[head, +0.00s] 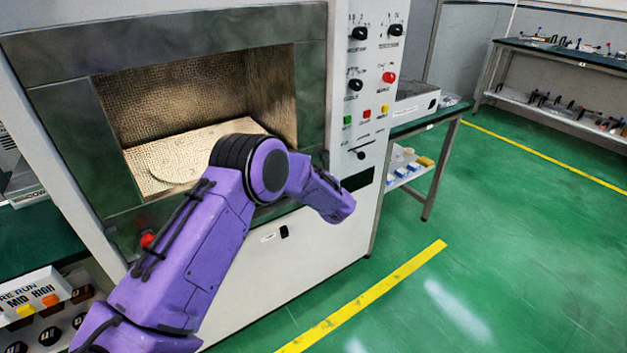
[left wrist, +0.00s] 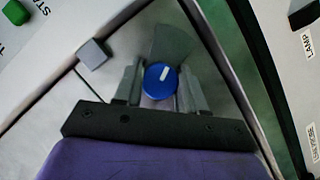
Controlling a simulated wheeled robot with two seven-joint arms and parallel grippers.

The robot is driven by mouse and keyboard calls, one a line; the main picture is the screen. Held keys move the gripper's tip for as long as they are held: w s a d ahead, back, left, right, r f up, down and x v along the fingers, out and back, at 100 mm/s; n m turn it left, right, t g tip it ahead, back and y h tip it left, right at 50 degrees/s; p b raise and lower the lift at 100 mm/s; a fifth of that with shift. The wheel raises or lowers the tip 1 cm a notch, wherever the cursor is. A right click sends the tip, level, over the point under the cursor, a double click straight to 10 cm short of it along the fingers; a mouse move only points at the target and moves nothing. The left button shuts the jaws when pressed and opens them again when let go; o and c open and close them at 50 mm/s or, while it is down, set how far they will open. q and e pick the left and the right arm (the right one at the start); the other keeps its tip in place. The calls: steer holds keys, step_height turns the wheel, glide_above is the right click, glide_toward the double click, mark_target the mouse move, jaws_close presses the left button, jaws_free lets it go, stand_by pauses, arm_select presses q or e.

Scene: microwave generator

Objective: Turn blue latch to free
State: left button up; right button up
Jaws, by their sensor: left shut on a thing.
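The blue latch (left wrist: 160,79) is a round blue knob with a short white mark, seen in the left wrist view. The mark points up and slightly right in that picture. My left gripper (left wrist: 160,88) has one grey finger on each side of the knob and is shut on it. In the head view my purple left arm reaches across the front of the microwave generator (head: 330,250), and the latch and the fingertips are hidden behind it. My right gripper is in neither view.
The generator's cavity (head: 175,90) is open, with a light round plate inside. Black knobs (head: 355,85) and coloured buttons (head: 367,114) are on its panel. A red knob (head: 147,240) sits by the arm. A side table (head: 440,118) stands to the right; the green floor beyond is clear.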

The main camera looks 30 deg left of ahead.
arm_select(q)
steer(key=o, duration=1.1)
steer(key=shift+c, duration=0.2)
steer(key=b+v, duration=0.1)
steer(key=v, duration=0.9)
steer(key=shift+s+d, duration=0.15)
steer(key=shift+d, duration=0.1)
steer(key=shift+r, duration=0.1)
